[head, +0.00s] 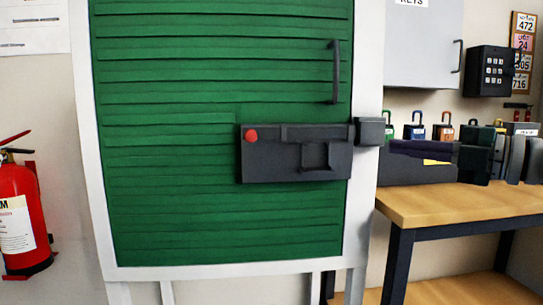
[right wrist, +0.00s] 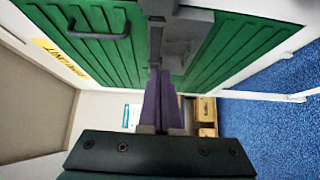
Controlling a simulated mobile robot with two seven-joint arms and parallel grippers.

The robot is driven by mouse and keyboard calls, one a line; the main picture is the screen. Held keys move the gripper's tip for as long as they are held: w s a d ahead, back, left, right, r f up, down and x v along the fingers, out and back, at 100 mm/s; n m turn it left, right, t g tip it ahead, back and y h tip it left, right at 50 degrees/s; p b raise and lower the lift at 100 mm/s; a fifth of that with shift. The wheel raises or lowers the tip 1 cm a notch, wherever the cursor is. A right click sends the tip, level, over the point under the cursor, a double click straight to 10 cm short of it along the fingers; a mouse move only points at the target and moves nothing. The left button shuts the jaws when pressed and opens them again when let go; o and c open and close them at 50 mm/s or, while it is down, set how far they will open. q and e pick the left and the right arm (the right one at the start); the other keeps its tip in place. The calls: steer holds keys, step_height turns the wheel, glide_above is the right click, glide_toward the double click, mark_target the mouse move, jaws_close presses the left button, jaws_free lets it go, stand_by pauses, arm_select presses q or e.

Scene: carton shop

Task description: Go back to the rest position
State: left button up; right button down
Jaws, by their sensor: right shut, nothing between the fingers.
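My right gripper (head: 403,148) comes in from the right in the head view, above the bench and to the right of the green door (head: 170,215). Its dark purple fingers are together and hold nothing; in the right wrist view the shut fingers (right wrist: 161,95) point towards the dark latch hardware on the door. In the head view this dark latch plate (head: 265,165), with a red knob (head: 251,135), is fixed across the door's right half. My left gripper is not in view.
A wooden bench (head: 450,205) at the right has several padlocks (head: 443,131) at its back. A grey key cabinet (head: 425,45) and a black keypad box (head: 489,71) hang above. A red fire extinguisher (head: 20,190) is at the left. A door handle (head: 335,72) sticks out.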

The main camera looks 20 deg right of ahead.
steer(key=s+d+b, duration=0.1)
steer(key=d, duration=0.4)
steer(key=s+a+f+m+h+p, duration=0.2)
steer(key=a+f+m+h+p, duration=0.1)
steer(key=a+m+h+p, duration=0.8)
steer(key=s+a+m+g+y+p, duration=0.1)
steer(key=s+a+m+g+p, duration=0.3)
steer(key=s, duration=0.5)
steer(key=s+a+r+m+g+y+p, duration=0.1)
steer(key=s+a+m+g+p, duration=0.25)
steer(key=s, duration=0.65)
steer(key=s+a+m+g+p, duration=0.3)
steer(key=s+a+g+p, duration=0.15)
steer(key=s, duration=0.45)
arm_select(q)
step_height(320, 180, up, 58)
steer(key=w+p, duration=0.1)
steer(key=p, duration=3.5)
arm_select(e)
step_height(320, 180, up, 38)
steer(key=shift+s+f, duration=0.15)
steer(key=shift+s, duration=0.05)
steer(key=shift+a, duration=0.1)
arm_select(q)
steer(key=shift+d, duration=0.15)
